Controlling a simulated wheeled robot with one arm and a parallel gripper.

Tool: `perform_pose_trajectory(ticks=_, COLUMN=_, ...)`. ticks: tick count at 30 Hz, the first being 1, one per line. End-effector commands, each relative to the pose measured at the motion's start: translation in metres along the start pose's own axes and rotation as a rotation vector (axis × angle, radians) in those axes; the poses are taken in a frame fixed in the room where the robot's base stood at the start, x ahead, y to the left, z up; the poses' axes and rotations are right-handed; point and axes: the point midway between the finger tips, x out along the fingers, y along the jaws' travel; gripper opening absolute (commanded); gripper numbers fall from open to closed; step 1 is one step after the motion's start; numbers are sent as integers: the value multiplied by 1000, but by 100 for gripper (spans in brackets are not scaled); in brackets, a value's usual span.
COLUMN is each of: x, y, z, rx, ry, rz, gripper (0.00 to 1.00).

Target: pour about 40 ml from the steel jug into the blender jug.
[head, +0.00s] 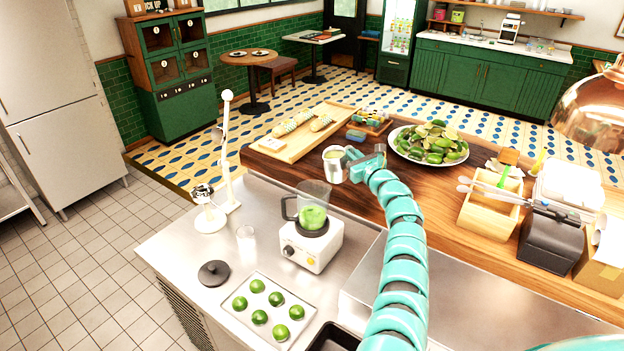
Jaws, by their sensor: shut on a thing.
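The steel jug (334,168) is a small silvery cup with pale contents showing at its open top. My gripper (352,158) is at its right side, shut on it. The jug looks upright or nearly so, over the wooden counter edge, behind the blender. The blender jug (313,207) is clear, has a handle on its left and holds something green in its lower part. It sits on a white blender base (312,245) on the steel worktop, and its top looks open. The steel jug is apart from it, up and to the right in the picture.
A tray of limes (287,339) and a dark round lid (213,273) lie in front of the blender. A lime plate (401,155) and bread board (272,149) are on the wooden counter.

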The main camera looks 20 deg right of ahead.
Motion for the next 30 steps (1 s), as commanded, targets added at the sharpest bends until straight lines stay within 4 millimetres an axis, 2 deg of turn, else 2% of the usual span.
perform_pose_trajectory(ticks=1, x=1, y=0, z=21, rx=-21, ry=-5, rz=1, gripper=0)
perform_pose_trajectory(ticks=3, x=0, y=8, z=15, rx=-85, ry=-17, rz=6, gripper=0)
perform_pose_trajectory(ticks=5, x=-1, y=11, z=18, rx=-132, ry=-25, rz=4, gripper=0)
perform_pose_trajectory(ticks=21, x=-8, y=42, z=66, rx=-475, ry=-90, rz=4, gripper=0)
perform_pose_trajectory(ticks=30, x=-10, y=54, z=66, rx=-643, ry=-125, rz=3, gripper=0)
